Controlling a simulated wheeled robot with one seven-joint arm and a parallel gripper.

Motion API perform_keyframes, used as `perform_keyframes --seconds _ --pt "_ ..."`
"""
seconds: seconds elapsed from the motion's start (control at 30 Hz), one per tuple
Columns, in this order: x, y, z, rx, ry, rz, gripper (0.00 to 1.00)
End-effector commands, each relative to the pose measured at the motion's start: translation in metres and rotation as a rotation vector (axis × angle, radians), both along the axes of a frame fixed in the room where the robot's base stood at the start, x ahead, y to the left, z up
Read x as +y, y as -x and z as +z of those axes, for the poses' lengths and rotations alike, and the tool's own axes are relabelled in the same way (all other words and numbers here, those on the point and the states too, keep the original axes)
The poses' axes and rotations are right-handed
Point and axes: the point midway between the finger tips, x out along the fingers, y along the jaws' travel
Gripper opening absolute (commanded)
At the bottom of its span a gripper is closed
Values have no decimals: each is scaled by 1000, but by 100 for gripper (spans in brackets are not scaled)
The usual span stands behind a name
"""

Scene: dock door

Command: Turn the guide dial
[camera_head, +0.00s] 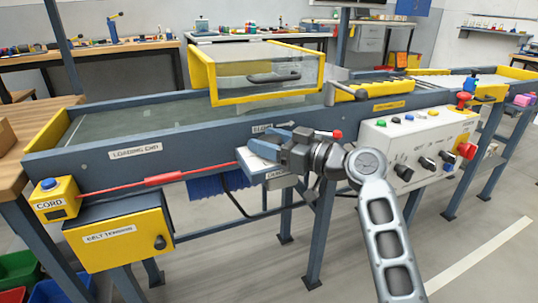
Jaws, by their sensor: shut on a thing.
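A pale blue-grey box (254,165) juts from the front side of the conveyor, near its middle. A small label on its front is partly readable. My gripper (272,149) reaches in from the right, low over the top of this box. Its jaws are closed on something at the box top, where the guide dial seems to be. The dial itself is hidden by the jaws, so its pointer and angle cannot be seen.
A yellow-framed clear guard (262,90) stands on the belt behind. To the right is a white control panel (417,140) with knobs and buttons. A red cord (130,185) runs left to a yellow cord box (54,198). A yellow belt tension box (118,235) hangs below.

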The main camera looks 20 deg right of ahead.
Motion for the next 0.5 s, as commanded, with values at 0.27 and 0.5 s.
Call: perform_keyframes --seconds 0.27,0.5 --pt "-2 0 0 -4 1 90 28" --pt "-2 1 1 -6 2 122 28"
